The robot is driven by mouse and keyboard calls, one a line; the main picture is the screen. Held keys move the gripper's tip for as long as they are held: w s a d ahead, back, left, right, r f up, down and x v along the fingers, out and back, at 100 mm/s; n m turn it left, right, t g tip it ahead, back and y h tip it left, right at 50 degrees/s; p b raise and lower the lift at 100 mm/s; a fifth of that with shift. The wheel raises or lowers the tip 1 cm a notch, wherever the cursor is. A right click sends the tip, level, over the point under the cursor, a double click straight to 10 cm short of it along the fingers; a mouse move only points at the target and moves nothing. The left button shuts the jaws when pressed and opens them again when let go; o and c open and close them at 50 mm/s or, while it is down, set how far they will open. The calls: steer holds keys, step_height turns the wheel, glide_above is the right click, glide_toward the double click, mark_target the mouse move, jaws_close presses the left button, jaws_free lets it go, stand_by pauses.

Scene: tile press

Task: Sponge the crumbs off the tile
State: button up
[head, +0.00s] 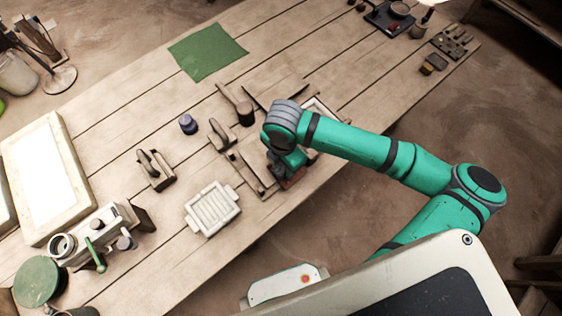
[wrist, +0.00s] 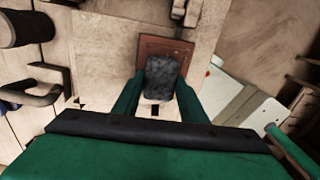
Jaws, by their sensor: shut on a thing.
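My gripper (wrist: 160,84) is shut on a dark grey, rough block, the sponge (wrist: 166,72), which sits between its two green fingers. The reddish-brown square tile (wrist: 149,47) lies on a pale board beyond the fingers. The sponge covers its near part in the wrist view; I cannot tell whether they touch. In the head view my gripper (head: 284,172) points down over the press area, and only an edge of the tile (head: 292,180) shows beside it. My arm hides the rest.
A slatted tray (head: 212,208) stands left of my gripper on the plank table. A wooden block with a handle (head: 155,170), a dark jar (head: 188,124) and a mallet (head: 236,102) stand nearby. A green cloth (head: 207,52) lies farther back, with bare planks around it.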

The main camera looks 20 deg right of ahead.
steer(key=shift+w+d, duration=0.8)
steer(key=shift+d, duration=0.25)
steer(key=shift+w, duration=0.15)
steer(key=shift+w+a, duration=0.25)
steer(key=shift+w, duration=0.2)
steer(key=shift+w, duration=0.1)
steer(key=shift+w+a, duration=0.3)
steer(key=shift+w, duration=0.1)
steer(key=shift+s+a+f, duration=0.1)
steer(key=shift+s+a, duration=0.2)
steer(key=shift+a, duration=0.3)
steer(key=shift+a, duration=0.1)
